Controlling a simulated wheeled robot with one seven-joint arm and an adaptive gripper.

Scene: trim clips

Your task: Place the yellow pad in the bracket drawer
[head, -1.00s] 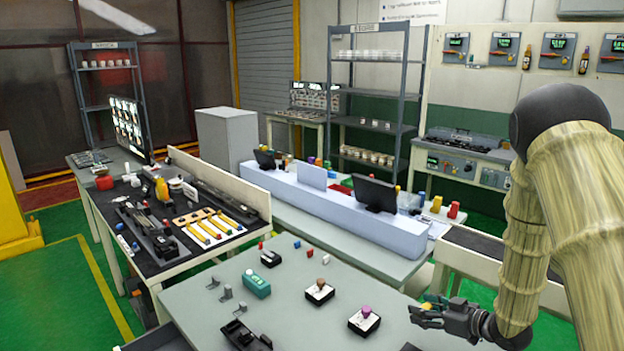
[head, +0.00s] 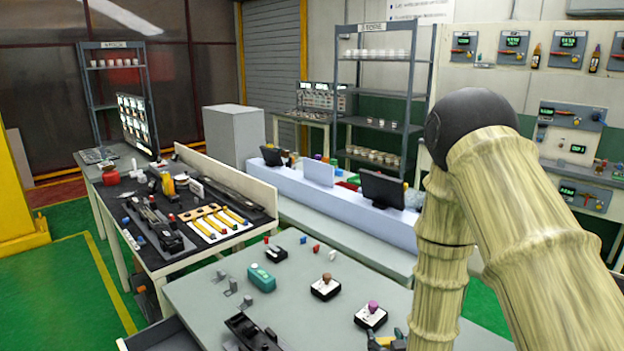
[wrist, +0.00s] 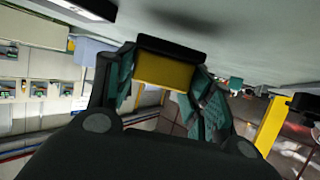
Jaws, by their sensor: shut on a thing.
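My gripper (wrist: 165,85) is shut on the yellow pad (wrist: 165,72) in the wrist view, with a green-faced finger on each side of it. In the head view my gripper (head: 388,341) is low at the bottom edge, partly hidden by my arm, with a bit of yellow showing. A dark open drawer (head: 160,336) juts from the left side of the grey table, cut off by the frame. I cannot tell whether it is the bracket drawer; its inside is barely visible.
The grey table (head: 205,310) holds small grey brackets (head: 232,287), a teal box (head: 261,279), a black tray-like part (head: 250,331) and knobbed blocks (head: 326,287). A dark workbench (head: 195,243) with tools stands behind left. The table's middle has clear patches.

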